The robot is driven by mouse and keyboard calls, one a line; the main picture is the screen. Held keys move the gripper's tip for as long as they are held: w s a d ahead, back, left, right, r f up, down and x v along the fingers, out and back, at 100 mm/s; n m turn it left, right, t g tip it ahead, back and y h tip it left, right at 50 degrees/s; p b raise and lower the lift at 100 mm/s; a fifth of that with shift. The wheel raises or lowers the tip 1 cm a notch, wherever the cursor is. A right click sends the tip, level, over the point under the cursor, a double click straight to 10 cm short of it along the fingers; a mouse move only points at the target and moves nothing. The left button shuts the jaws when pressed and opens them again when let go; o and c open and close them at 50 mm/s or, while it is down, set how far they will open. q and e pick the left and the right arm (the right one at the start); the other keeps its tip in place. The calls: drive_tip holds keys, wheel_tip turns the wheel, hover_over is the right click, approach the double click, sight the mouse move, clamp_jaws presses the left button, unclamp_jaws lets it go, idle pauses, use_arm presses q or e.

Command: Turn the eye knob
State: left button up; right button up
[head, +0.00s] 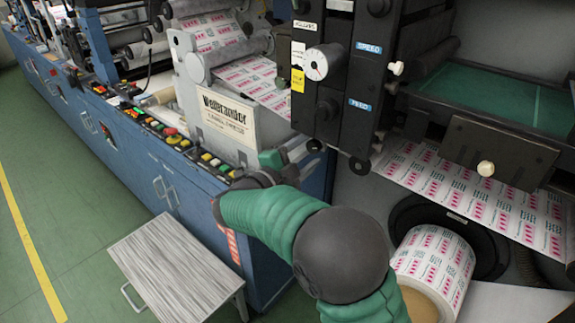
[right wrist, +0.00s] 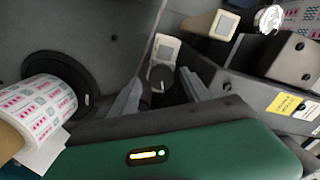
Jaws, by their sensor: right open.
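My right gripper (head: 276,168) is in front of the machine, low and left of the black control panel (head: 340,85). In the right wrist view its two fingers are spread apart, with nothing held between them. A dark round knob (right wrist: 162,76) shows between and beyond the fingers, below a cream square part (right wrist: 165,48); I cannot tell whether a finger touches it. No readable label marks a knob as the eye knob. The black panel carries a silver round knob (head: 322,62) and a black knob (head: 327,108). My left gripper is not in view.
A printed paper roll (head: 435,262) stands at the lower right, below the printed web (head: 470,195). Buttons line the blue cabinet's edge (head: 135,118). A grey-topped small table (head: 170,262) stands on the green floor.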

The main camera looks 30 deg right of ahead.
drive_tip(key=p+v, duration=0.1)
drive_tip(key=v, duration=1.4)
drive_tip(key=shift+a, duration=0.35)
drive_tip(key=shift+s+f, duration=0.1)
